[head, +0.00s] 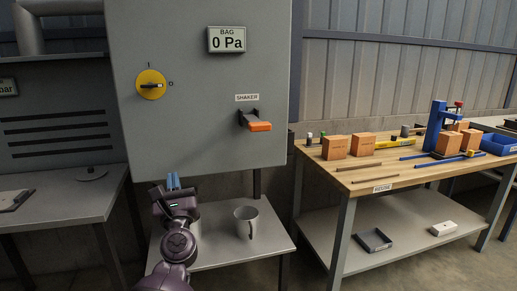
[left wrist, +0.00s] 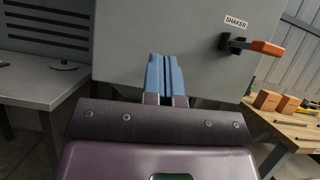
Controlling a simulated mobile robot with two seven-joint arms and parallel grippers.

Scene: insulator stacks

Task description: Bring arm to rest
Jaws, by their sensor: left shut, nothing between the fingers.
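My left gripper (head: 173,181) is in front of the lower left part of the grey cabinet (head: 205,105) in the head view. Its blue fingers are together and empty, and they also show in the left wrist view (left wrist: 164,78). The shaker lever (head: 260,125), with an orange end, sticks out from the cabinet above and right of the gripper, apart from it. The lever also shows at upper right in the left wrist view (left wrist: 262,47). My right gripper is not in view.
A wooden workbench (head: 425,172) at right holds several orange-brown blocks. A grey table (head: 70,205) stands left.

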